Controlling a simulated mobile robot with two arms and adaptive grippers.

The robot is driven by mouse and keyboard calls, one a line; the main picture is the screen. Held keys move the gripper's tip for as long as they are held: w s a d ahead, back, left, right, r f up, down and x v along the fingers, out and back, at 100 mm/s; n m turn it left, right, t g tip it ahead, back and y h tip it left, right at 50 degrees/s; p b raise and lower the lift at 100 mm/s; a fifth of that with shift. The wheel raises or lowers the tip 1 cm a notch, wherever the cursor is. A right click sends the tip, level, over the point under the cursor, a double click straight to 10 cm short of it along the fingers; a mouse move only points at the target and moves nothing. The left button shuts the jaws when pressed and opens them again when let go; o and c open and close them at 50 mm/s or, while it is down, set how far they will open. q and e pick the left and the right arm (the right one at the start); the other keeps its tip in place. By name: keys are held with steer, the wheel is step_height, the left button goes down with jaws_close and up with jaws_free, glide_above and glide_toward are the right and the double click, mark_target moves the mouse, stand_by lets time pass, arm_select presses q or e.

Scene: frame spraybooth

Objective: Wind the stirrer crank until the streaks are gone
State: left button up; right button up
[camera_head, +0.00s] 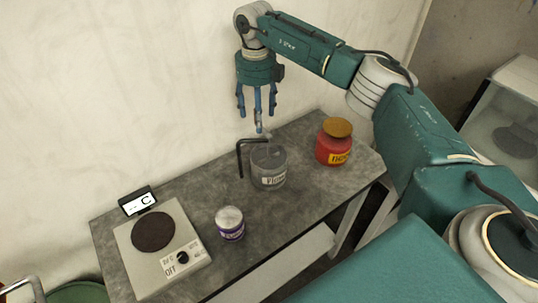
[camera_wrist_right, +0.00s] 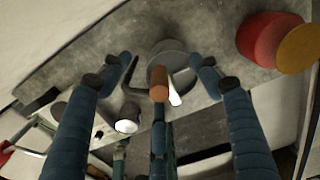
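A grey pot (camera_head: 268,168) with a partly legible label stands on the bench, with a black bent bar (camera_head: 240,147) at its left side. The wrist view shows the pot's grey round top (camera_wrist_right: 172,62) with an upright brown cylindrical knob (camera_wrist_right: 160,84), apparently the crank handle, above it. My right gripper (camera_head: 257,112) points down above the pot, its blue fingers spread. In the wrist view the fingers stand apart around the knob's position, with no visible grip on it. Streaks inside the pot cannot be made out. My left gripper is out of view.
A red jar (camera_head: 328,150) with a brown lid stands right of the pot. A purple-labelled tin (camera_head: 231,232) stands in front left. A hot plate (camera_head: 178,262) with its dial at OFF and a small display (camera_head: 137,200) are at the bench's left. Bare bench (camera_head: 195,190) lies between.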

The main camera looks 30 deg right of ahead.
steer(key=shift+a+r, duration=0.1)
stand_by(0.5)
step_height(320, 180, up, 8)
steer(key=p, duration=0.5)
steer(key=shift+p, duration=0.35)
steer(key=shift+s, duration=0.1)
